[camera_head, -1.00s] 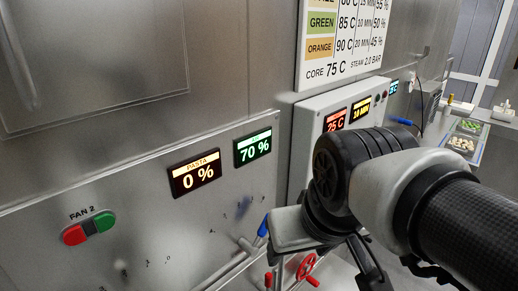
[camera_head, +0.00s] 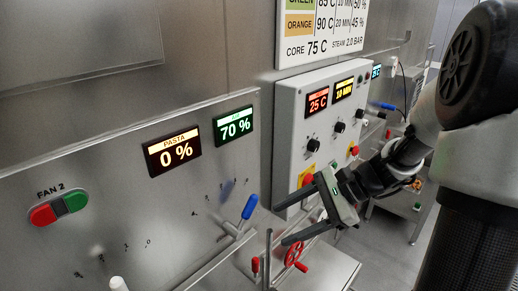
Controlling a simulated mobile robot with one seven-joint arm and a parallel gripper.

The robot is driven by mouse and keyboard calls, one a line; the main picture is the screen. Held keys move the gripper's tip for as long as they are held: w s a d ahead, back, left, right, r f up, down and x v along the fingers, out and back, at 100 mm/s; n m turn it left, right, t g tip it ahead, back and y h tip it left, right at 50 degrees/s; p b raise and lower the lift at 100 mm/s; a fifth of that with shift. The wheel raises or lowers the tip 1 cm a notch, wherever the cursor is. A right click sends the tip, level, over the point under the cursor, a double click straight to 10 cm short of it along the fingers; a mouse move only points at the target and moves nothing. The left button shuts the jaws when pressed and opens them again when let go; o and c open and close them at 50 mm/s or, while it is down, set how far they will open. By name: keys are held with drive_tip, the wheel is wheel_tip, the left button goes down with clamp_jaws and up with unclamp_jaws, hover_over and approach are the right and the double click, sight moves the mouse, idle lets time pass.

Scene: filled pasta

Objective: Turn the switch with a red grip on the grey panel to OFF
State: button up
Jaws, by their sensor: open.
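The grey panel (camera_head: 284,120) is a box on the steel wall with a red 25 C display, a yellow 10 MIN display and several black knobs. A switch with a red grip on a yellow plate (camera_head: 307,176) sits low on its front face. The gripper partly covers it, and its setting cannot be read. My gripper (camera_head: 279,223) is open and empty, in front of the panel's lower part. Its two fingers point left, below and left of the red grip in the picture. I see no clear contact.
A red button (camera_head: 353,151) sits right of the switch. Below are a blue-handled lever (camera_head: 249,207) and a red valve wheel (camera_head: 295,253) with pipes, close to the fingers. A red and green FAN 2 button (camera_head: 59,207) is at left.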

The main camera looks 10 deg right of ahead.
drive_tip(key=w+d+f+m+t+b, duration=0.1)
drive_tip(key=w+d+f+m+t, duration=0.15)
drive_tip(key=d+m+t, duration=0.7)
drive_tip(key=w+d+f+m+t, duration=0.1)
drive_tip(key=d+f+m+t, duration=0.35)
drive_tip(key=d, duration=0.95)
drive_tip(key=w+a, duration=0.5)
drive_tip(key=w, duration=0.2)
drive_tip(key=w+a+r+m+g, duration=0.1)
drive_tip(key=w+a, duration=0.3)
drive_tip(key=w, duration=0.3)
drive_tip(key=shift+w+a+r+g+y, duration=0.15)
drive_tip(key=shift+a+r+g+y, duration=0.15)
drive_tip(key=shift+a, duration=0.1)
drive_tip(key=shift+c, duration=0.5)
drive_tip(key=c, duration=1)
drive_tip(key=shift+o, duration=0.2)
